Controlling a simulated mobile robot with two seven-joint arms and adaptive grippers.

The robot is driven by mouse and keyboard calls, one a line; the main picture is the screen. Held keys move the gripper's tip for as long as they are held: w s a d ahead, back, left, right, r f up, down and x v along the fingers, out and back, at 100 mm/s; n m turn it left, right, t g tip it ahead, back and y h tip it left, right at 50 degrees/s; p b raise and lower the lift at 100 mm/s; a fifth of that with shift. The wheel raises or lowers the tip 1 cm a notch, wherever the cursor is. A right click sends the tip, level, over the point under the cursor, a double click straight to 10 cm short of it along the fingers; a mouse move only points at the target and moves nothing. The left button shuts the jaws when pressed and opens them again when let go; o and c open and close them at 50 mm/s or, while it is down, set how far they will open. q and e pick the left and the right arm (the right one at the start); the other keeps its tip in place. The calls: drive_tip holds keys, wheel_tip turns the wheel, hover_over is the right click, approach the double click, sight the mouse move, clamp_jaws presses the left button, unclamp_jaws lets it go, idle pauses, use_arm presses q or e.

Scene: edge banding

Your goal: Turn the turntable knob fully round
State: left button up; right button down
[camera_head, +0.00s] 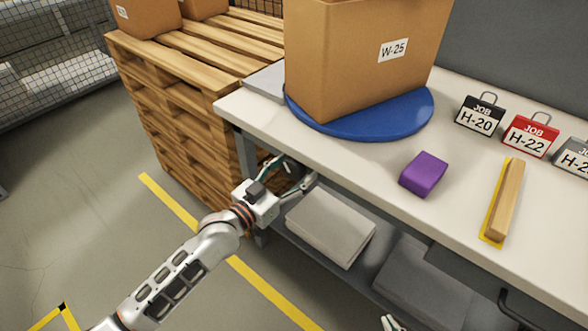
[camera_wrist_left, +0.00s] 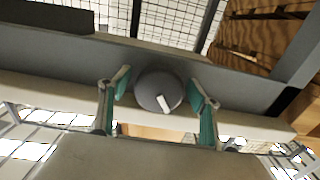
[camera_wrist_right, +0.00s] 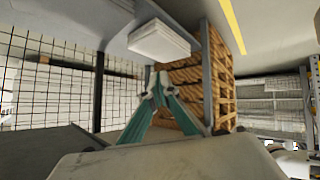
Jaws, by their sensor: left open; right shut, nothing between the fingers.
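The turntable knob (camera_wrist_left: 158,90) is a round dark grey dial with a white pointer mark, under the bench edge in the left wrist view. The pointer slants toward the lower right. My left gripper (camera_wrist_left: 160,100) is open with one finger on each side of the knob, and gaps show beside it. In the head view my left gripper (camera_head: 296,175) is at the bench's front left corner and partly hides the knob. The blue turntable (camera_head: 375,122) carries a cardboard box (camera_head: 345,60) labelled W-25. My right gripper (camera_wrist_right: 158,88) is shut and empty, low at the head view's bottom edge.
The white bench top (camera_head: 360,155) holds a purple block (camera_head: 424,174), a wooden strip (camera_head: 503,200) on a yellow piece and job tags (camera_head: 530,136). A lower shelf holds a pale stack (camera_head: 330,228). Wooden pallets (camera_head: 180,110) stand beside the bench on the left.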

use_arm(q)
drive_tip(key=c, duration=1.1)
